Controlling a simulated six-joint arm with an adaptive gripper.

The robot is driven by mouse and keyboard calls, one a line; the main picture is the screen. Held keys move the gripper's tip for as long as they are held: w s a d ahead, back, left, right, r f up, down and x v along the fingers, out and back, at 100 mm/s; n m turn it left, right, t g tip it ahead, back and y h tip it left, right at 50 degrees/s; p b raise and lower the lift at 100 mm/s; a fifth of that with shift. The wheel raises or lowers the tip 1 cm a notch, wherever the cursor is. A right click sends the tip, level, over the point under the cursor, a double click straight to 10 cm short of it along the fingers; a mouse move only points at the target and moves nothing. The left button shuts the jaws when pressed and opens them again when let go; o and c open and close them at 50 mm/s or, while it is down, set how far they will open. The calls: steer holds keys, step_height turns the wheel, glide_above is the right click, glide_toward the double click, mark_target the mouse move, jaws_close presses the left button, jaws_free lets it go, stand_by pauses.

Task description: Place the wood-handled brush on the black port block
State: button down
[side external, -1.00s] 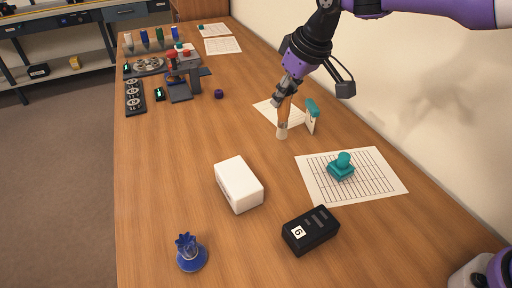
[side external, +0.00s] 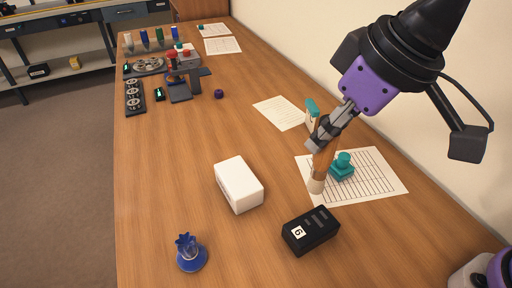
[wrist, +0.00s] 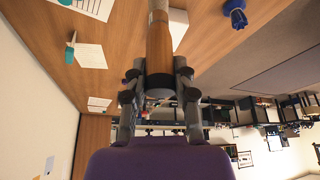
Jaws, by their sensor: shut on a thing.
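The wood-handled brush (side external: 322,164) is upright, slightly tilted, with its pale bristle end pointing down. My gripper (side external: 320,141) is shut on its wooden handle and holds it in front of the left side of the lined sheet. In the wrist view my gripper (wrist: 160,85) has the brown handle (wrist: 160,48) between its fingers. The black port block (side external: 310,231), marked with a 6 on a white label, lies on the table just below the brush in the picture. The brush appears apart from the block.
A teal stamp (side external: 342,167) stands on the lined sheet (side external: 385,180) right beside the brush. A white box (side external: 238,184) lies left of the block, and a blue flower-topped piece (side external: 191,252) stands at front left. A teal-topped white piece (side external: 312,114) stands behind.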

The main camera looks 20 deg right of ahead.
mark_target(325, 182)
step_height(325, 182, down, 8)
steer(key=s, duration=0.1)
steer(key=shift+d, duration=0.25)
steer(key=shift+s+f, duration=0.1)
steer(key=shift+f, duration=0.05)
steer(key=c, duration=0.7)
jaws_free()
steer(key=shift+f, duration=0.1)
steer(key=shift+o, duration=0.2)
steer(key=v, duration=1.2)
steer(key=d+f+m+h, duration=0.1)
steer(key=d+f+m, duration=0.1)
steer(key=d, duration=0.6)
steer(key=d+f+m+t, duration=0.1)
steer(key=d+f+m, duration=0.1)
steer(key=d, duration=0.7)
steer(key=shift+w+d+f+h, duration=0.3)
steer(key=shift+w+f+h, duration=0.1)
steer(key=shift+f, duration=0.5)
